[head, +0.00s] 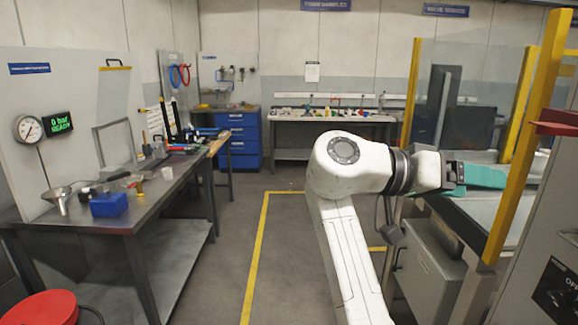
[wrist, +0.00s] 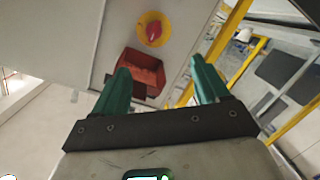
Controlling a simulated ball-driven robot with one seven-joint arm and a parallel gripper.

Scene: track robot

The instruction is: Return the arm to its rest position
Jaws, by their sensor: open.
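My white arm rises from the bottom of the head view and bends right at its elbow. My gripper (head: 487,176), with teal fingers, reaches to the right, over the machine with the yellow-framed clear panels. In the wrist view the two teal fingers of my gripper (wrist: 160,88) are spread apart with nothing between them. Beyond the fingers the wrist view shows a red bin (wrist: 143,70) and a red button on a yellow round base (wrist: 154,30).
A yellow post (head: 525,140) and a clear panel (head: 465,90) stand close to my gripper. A red shelf (head: 556,122) juts in at the right. A workbench (head: 130,215) stands at the left, with a blue box (head: 108,205). The floor (head: 285,230) between is clear.

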